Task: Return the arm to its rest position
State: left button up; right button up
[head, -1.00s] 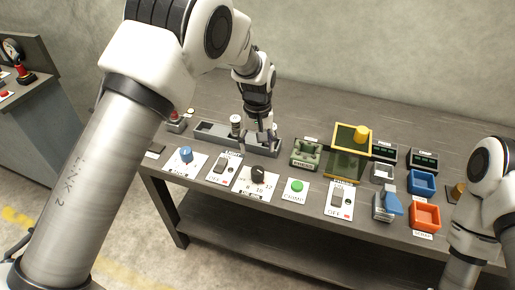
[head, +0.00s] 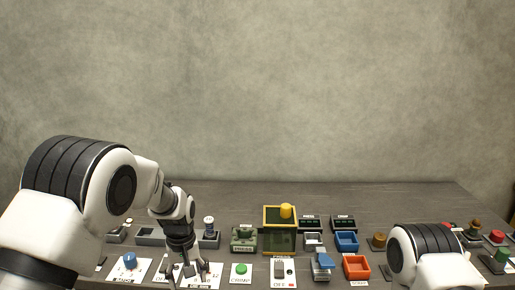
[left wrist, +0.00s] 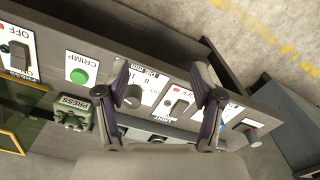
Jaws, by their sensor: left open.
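The flanged spool (head: 209,225), small and silvery, stands upright at the right part of the long grey tray (head: 150,234) in the head view. My left gripper (head: 188,274) is open, pointing down over the labelled panels, in front of and left of the spool, apart from it. In the left wrist view its two fingers (left wrist: 163,80) are spread wide with nothing between them, above the dial panel (left wrist: 135,95). The spool is not clear in that view. My right gripper is out of view; only part of my right arm shows at the lower right.
A green crimp button (head: 241,269) and a blue knob (head: 130,261) sit along the front. The bench's back strip (head: 250,192) is clear.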

pick_arm(q)
jog(key=s+a+f+g, duration=0.25)
jog(key=s+f, duration=0.35)
jog(key=f, duration=0.3)
jog(key=s+a+f+m+t, duration=0.1)
jog(key=s+f, duration=0.3)
jog(key=s, duration=0.5)
jog(key=s+a+f+m, duration=0.1)
jog(key=s+f, duration=0.4)
jog(key=s, duration=0.5)
jog(key=s+a+f+m+t, duration=0.1)
jog(key=s+a+f+m, duration=0.1)
jog(key=s, duration=0.7)
notch_tip(320, 180, down, 2)
jog(key=shift+s+a+f+t, duration=0.2)
jog(key=shift+s+a+t, duration=0.2)
jog(key=shift+a, duration=0.1)
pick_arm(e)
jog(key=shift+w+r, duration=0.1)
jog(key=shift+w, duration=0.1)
pick_arm(q)
jog(key=shift+s, duration=0.1)
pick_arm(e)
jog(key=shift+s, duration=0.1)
